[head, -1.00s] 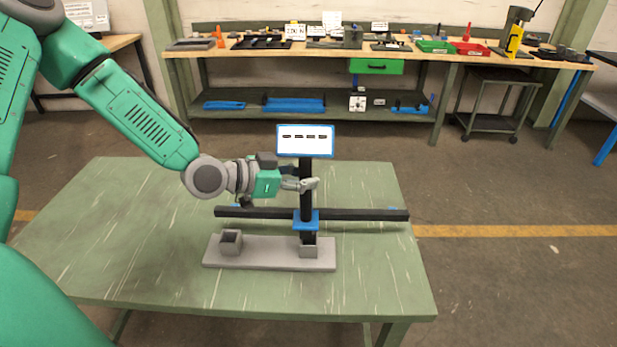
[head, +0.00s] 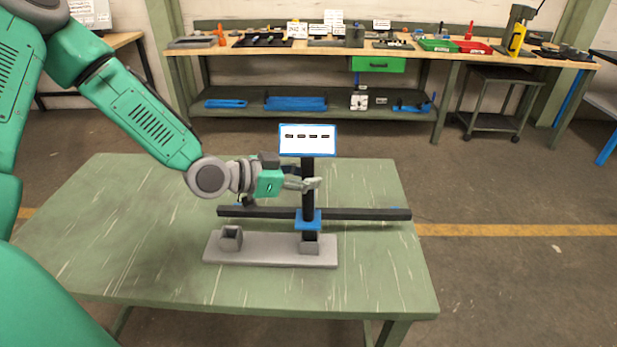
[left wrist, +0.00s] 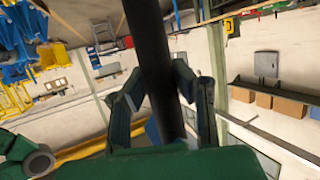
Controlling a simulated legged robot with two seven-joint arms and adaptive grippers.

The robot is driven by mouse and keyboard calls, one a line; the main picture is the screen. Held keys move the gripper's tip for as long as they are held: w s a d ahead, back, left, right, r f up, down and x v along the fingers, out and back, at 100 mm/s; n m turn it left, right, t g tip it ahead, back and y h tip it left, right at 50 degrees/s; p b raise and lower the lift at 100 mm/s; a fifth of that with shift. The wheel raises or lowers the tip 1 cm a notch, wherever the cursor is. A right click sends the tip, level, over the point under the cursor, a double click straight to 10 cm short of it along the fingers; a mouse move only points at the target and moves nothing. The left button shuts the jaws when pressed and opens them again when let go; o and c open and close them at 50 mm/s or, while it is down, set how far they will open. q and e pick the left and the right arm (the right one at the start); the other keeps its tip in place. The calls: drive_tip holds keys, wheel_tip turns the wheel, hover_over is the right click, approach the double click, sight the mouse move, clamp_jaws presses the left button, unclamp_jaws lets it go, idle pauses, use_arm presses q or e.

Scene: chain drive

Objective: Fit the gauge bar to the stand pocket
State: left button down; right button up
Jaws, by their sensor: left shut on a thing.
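The gauge bar, which I take to be the black upright bar (head: 307,180), carries a white blue-framed plate on top and a blue collar low down. My left gripper (head: 312,184) is shut around it above the collar; the left wrist view shows the dark bar (left wrist: 157,75) between the fingers. The grey stand (head: 270,252) lies on the table with a square pocket at each end. The bar's lower end is at the right pocket (head: 310,245); I cannot tell how far inside it is. My right gripper is not in view.
A long black horizontal bar (head: 365,214) crosses behind the upright bar, above or on the green table (head: 130,240). The table's left and front parts are clear. A workbench (head: 205,46) with tools and trays stands against the back wall.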

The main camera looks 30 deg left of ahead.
use_arm(q)
drive_tip(key=shift+d+r, duration=0.1)
drive_tip(key=shift+r, duration=0.05)
drive_tip(key=shift+r+p, duration=0.35)
drive_tip(key=shift+p, duration=0.05)
drive_tip(key=shift+w+d, duration=0.1)
drive_tip(key=shift+d, duration=0.15)
idle(0.5)
idle(1.0)
